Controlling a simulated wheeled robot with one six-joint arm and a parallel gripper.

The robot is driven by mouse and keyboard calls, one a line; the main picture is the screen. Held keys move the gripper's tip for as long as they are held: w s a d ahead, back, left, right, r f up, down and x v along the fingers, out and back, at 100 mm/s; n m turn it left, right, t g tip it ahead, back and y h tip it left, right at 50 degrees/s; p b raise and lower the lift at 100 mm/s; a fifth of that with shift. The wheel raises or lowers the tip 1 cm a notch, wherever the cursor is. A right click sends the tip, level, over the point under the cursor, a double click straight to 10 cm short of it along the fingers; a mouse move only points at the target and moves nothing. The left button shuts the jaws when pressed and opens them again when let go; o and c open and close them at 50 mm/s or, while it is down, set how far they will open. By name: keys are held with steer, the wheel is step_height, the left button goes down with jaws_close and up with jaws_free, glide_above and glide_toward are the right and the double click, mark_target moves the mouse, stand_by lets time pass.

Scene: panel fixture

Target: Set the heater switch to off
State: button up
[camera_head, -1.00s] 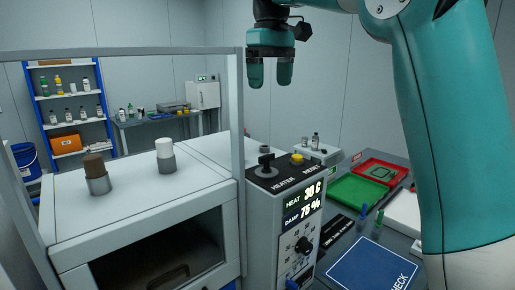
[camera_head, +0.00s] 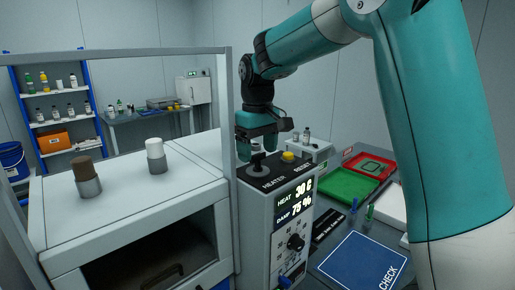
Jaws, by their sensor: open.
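The heater switch (camera_head: 257,167), a dark knob on a grey collar, stands on the black top of the control panel (camera_head: 277,180), above the HEATER label. My gripper (camera_head: 258,152) points down right at the switch, with its teal fingers apart, one to each side of the switch's upper part. The gripper hides the top of the switch. I cannot tell whether the fingers touch it. The setting of the switch is not readable.
A yellow RESET button (camera_head: 289,156) sits close to the right of the switch. A grey frame post (camera_head: 230,130) rises just left of the gripper. The panel's front has a lit display (camera_head: 294,203) and a black dial (camera_head: 296,242).

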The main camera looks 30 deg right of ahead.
steer(key=shift+f, duration=0.4)
steer(key=shift+c, duration=0.4)
steer(key=c, duration=0.9)
steer(key=shift+o, duration=0.2)
